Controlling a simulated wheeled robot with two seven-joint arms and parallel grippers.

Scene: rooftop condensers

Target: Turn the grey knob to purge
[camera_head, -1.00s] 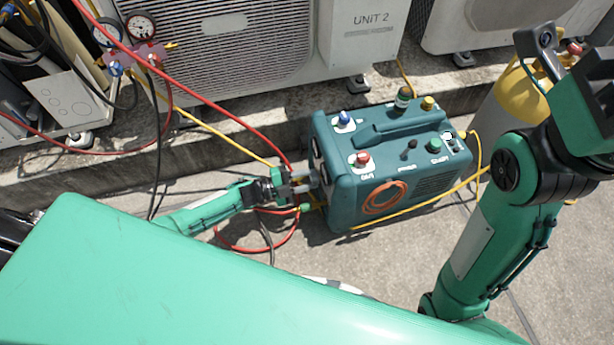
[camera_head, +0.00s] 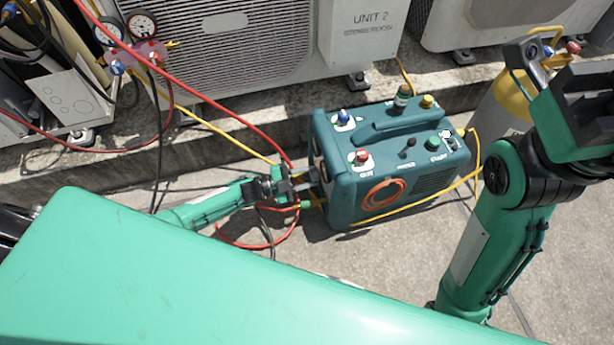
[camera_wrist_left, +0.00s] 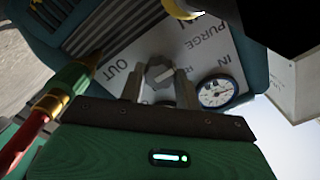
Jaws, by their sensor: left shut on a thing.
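The teal recovery machine (camera_head: 345,200) stands on the concrete, with my left gripper (camera_head: 308,184) at its left face. In the left wrist view, the grey knob (camera_wrist_left: 159,71) sits on a pale panel (camera_wrist_left: 150,45) lettered OUT, PURGE and IN. My left gripper (camera_wrist_left: 160,88) has one finger on each side of the knob and is shut on it. A pale mark shows on the knob, but I cannot tell exactly which label it faces. The knob is hard to make out in the head view. My right arm stands at the right; its gripper fingers do not show clearly.
A round gauge (camera_wrist_left: 216,91) is beside the knob. A hose fitting (camera_wrist_left: 62,88) with a red hose is at the left of the panel. The condenser marked UNIT 2 (camera_head: 362,45) stands behind the machine. A yellow hose (camera_head: 420,203) crosses the machine's front.

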